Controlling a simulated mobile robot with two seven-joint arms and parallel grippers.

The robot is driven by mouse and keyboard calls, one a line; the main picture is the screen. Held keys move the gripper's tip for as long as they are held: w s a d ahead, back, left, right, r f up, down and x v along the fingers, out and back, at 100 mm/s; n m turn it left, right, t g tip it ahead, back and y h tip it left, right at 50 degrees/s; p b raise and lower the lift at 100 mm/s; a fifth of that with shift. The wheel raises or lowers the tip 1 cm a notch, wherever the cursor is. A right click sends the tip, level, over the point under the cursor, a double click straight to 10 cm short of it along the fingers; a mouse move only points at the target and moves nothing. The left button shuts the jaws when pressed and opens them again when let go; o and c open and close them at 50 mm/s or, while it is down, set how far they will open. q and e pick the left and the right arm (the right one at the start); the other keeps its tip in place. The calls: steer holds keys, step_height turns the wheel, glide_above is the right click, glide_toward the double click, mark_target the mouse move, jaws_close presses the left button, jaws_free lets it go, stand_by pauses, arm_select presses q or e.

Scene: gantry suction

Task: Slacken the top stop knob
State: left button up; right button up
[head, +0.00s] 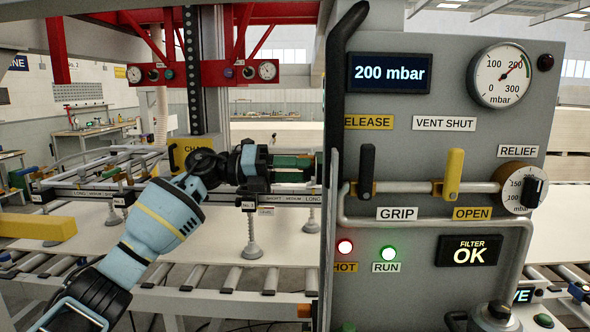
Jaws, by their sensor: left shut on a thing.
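My left arm comes in from the lower left. Its gripper (306,166) points right, at the left edge of the grey control panel (455,98). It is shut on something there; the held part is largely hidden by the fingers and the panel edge. I cannot make out a stop knob clearly. The dark slotted upright (192,75) of the gantry rises behind my wrist, and its lower part is hidden. My right gripper is not in view.
A black lever (341,50) stands along the panel's left edge. The panel carries a black handle (367,172), a yellow handle (454,174), a gauge (500,76) and a relief dial (523,188). A suction frame hangs over a pale board (190,250) on rollers.

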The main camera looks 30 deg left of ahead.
arm_select(q)
steer(key=o, duration=1)
steer(key=b+v, duration=0.2)
steer(key=v, duration=0.6)
steer(key=shift+d, duration=0.1)
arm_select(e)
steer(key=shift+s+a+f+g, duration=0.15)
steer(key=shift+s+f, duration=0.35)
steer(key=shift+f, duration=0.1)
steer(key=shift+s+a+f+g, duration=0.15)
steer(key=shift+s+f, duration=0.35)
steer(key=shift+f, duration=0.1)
